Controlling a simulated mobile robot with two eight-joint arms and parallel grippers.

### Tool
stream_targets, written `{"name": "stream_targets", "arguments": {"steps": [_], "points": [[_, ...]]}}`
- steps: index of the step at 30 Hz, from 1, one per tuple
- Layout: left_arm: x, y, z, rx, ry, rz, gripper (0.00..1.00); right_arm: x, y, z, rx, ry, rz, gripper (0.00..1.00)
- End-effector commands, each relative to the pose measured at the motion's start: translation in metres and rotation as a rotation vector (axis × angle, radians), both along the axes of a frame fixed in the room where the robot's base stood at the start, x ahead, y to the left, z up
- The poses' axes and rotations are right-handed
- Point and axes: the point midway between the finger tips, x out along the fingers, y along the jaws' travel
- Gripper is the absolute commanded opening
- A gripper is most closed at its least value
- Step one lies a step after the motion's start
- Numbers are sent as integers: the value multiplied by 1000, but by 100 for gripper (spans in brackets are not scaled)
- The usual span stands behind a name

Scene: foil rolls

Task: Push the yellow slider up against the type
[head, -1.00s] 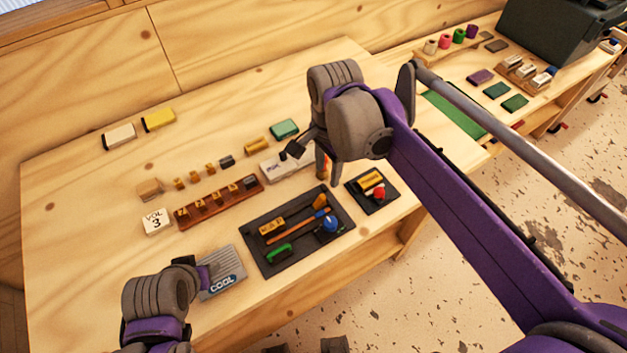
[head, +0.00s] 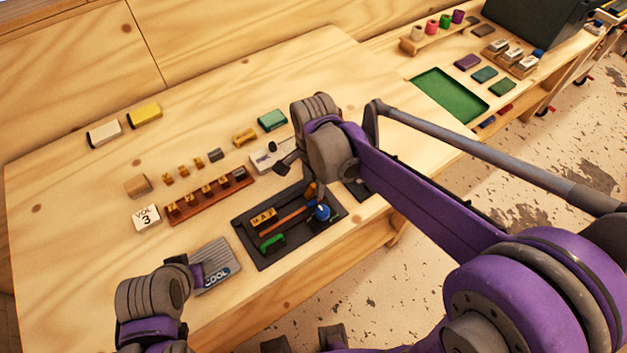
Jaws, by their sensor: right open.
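The type appears as small brass blocks in a red-brown wooden rack (head: 209,197) on the table, with a dark piece at its right end. Several more brass pieces (head: 183,172) stand loose behind it. A yellow block (head: 244,137) lies behind the rack's right end; I cannot tell whether it is the slider. My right gripper (head: 300,172) is open above the table, right of the rack and over the back of the dark tray (head: 250,245). My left gripper (head: 196,274) is low at the front, beside the grey COOL plate (head: 215,258); its jaws are unclear.
The dark tray holds a yellow lettered piece (head: 263,218), a green-handled tool (head: 272,241) and a blue knob (head: 322,212). A VOL 3 block (head: 146,217) stands left of the rack. A white box (head: 264,160) lies near my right gripper. My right arm hides most of a small dark tray.

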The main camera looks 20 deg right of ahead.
Motion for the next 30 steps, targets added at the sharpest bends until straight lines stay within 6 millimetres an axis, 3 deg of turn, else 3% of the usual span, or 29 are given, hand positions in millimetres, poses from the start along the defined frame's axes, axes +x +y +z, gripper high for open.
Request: {"name": "stream_targets", "arguments": {"steps": [5, 14, 30], "points": [[0, 0, 0, 0, 0, 0, 51, 0, 0, 0, 0, 0, 0, 51], [0, 0, 0, 0, 0, 0, 51, 0, 0, 0, 0, 0, 0, 0], [0, 0, -1, 0, 0, 0, 51, 0, 0, 0, 0, 0, 0, 0]]}}
